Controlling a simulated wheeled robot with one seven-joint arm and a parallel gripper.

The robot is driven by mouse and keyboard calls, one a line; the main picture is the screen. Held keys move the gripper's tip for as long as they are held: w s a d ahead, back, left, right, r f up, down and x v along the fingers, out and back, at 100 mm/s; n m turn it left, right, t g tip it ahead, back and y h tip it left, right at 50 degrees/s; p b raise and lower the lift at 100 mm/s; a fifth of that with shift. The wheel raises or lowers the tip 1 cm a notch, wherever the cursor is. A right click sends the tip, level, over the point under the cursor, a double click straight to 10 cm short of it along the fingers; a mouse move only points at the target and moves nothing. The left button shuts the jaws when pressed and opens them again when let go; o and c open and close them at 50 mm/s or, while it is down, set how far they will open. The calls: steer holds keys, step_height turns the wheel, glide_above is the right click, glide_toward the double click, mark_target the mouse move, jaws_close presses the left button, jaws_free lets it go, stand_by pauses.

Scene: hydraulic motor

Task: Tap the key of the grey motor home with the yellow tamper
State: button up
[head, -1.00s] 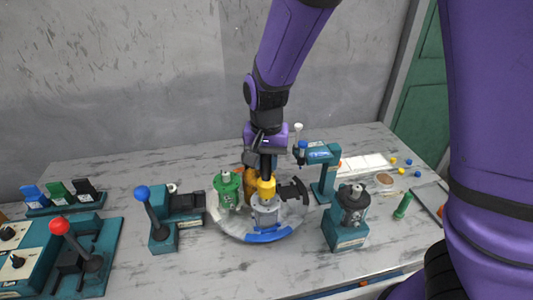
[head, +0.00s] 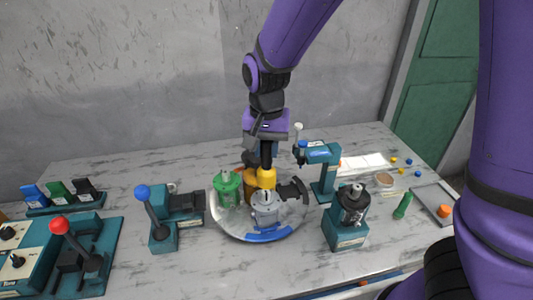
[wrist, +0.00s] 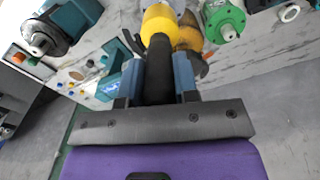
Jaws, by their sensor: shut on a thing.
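My gripper (head: 266,150) is shut on the dark handle of the yellow tamper (head: 266,178), which hangs upright with its yellow head down. In the wrist view the two fingers (wrist: 157,80) sit either side of the dark handle, and the yellow head (wrist: 160,25) points away from me. The grey motor (head: 265,212) stands on the front of a round plate (head: 231,232), directly under the tamper. The tamper's end overlaps the motor's top, so I cannot tell whether they touch. The key is hidden or too small to make out.
A green motor (head: 228,189) and an orange-brown motor (head: 250,186) share the plate. A dark motor (head: 353,206) sits on a teal stand at right. A teal press (head: 322,170) stands behind. A blue-knobbed lever (head: 145,195) is at left. The front tabletop is clear.

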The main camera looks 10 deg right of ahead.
mark_target(266, 159)
steer(key=shift+f, duration=0.15)
steer(key=shift+f, duration=0.8)
steer(key=shift+f, duration=0.8)
steer(key=shift+r, duration=1.75)
steer(key=shift+f, duration=0.15)
steer(key=shift+f, duration=0.9)
